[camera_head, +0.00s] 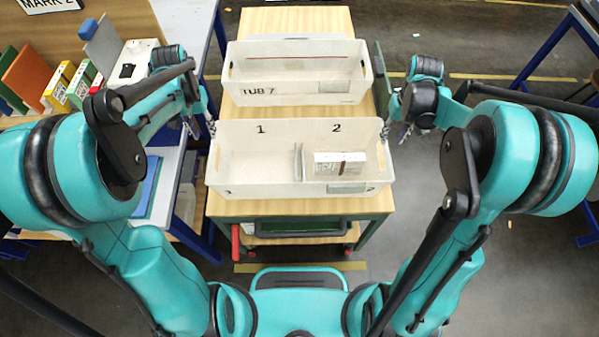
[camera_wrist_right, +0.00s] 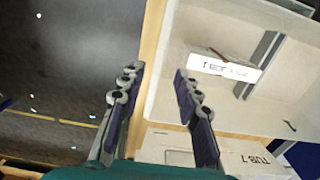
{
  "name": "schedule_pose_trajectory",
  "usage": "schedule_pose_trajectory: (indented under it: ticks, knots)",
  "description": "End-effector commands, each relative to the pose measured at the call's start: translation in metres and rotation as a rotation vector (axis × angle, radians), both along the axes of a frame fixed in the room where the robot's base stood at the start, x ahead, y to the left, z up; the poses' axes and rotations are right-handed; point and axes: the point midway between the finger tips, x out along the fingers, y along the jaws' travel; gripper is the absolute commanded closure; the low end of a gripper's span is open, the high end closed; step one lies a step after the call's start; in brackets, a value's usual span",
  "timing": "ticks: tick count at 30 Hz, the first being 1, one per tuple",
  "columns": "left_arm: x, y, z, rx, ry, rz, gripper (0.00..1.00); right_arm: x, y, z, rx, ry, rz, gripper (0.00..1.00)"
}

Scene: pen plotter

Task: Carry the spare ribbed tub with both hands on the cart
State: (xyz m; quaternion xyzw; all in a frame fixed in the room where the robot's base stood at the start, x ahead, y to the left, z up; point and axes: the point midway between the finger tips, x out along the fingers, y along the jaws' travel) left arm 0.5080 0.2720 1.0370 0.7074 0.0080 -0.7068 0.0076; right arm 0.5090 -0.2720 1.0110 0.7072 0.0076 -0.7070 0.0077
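Two pale tubs sit on the cart (camera_head: 226,208). The near tub (camera_head: 250,190) has compartments marked 1 and 2, with a divider between them; it also shows in the right wrist view (camera_wrist_right: 225,28). A white carton (camera_head: 340,158) with a brown band lies in compartment 2. The far tub (camera_head: 300,98) is marked TUB 7 and looks empty. I cannot make out ribs on either. My left gripper (camera_head: 201,128) is open beside the near tub's far-left corner. My right gripper (camera_head: 395,131) is open by its far-right corner; the wrist view shows its fingers (camera_wrist_right: 158,105) apart with nothing held.
A bench at the left holds coloured binders (camera_head: 58,85) and a white device (camera_head: 135,60). A blue-framed table (camera_head: 165,180) stands close to the cart's left side.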

Motion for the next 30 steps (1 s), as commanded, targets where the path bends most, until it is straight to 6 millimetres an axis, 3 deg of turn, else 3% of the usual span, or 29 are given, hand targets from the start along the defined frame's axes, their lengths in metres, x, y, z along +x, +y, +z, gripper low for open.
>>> schedule_pose_trajectory:
  ticks: [3,9,30]
  knots:
    - [0.0,0.0,0.0,0.0,0.0,0.0,0.68,0.0,0.0,0.021,0.0,0.0,0.0,0.67]
    - [0.0,0.0,0.0,0.0,0.0,0.0,0.68,0.0,0.0,0.039,0.0,0.0,0.0,0.67]
    - [-0.005,-0.004,0.004,0.003,-0.017,-0.002,0.68,-0.005,0.004,0.043,-0.004,-0.017,0.0,0.67]
